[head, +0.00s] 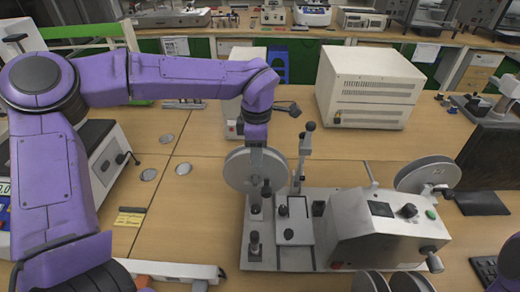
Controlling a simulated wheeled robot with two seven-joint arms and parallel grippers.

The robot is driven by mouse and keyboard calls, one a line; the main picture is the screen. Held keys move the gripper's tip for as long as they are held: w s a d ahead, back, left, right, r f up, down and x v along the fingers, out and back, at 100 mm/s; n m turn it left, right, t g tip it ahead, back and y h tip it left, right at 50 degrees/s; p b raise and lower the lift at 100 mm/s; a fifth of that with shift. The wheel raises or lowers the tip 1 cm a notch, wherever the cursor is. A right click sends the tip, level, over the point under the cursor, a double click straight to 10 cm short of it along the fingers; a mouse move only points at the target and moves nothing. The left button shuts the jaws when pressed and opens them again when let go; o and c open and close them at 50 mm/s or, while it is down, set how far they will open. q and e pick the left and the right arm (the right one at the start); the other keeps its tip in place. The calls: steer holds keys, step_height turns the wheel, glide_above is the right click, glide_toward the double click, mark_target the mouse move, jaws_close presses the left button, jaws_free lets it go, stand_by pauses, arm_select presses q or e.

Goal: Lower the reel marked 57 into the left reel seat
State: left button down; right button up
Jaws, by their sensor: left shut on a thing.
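A grey disc-shaped reel (236,172) hangs upright from my left gripper (257,155), which is shut on its upper middle part. No number is readable on it, so I cannot confirm the 57. The reel is over the left end of a grey machine (388,236) with a flat base plate (262,262). Black-knobbed posts (254,243) stand on the plate below and in front of the reel. The left reel seat is not clearly seen; the reel and gripper cover that area. Whether the reel touches anything below cannot be told. My right gripper is out of view.
Another reel (428,173) stands at the machine's right end. Further reels (369,282) show at the bottom edge. A lever post (304,155) rises close right of the held reel. A cream box (370,86) stands behind. The tabletop left of the machine is mostly clear.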

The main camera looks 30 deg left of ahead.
arm_select(q)
steer(key=shift+f, duration=0.7)
steer(key=shift+f, duration=0.25)
jaws_free()
steer(key=shift+s, duration=0.1)
steer(key=shift+s, duration=0.1)
stand_by(0.5)
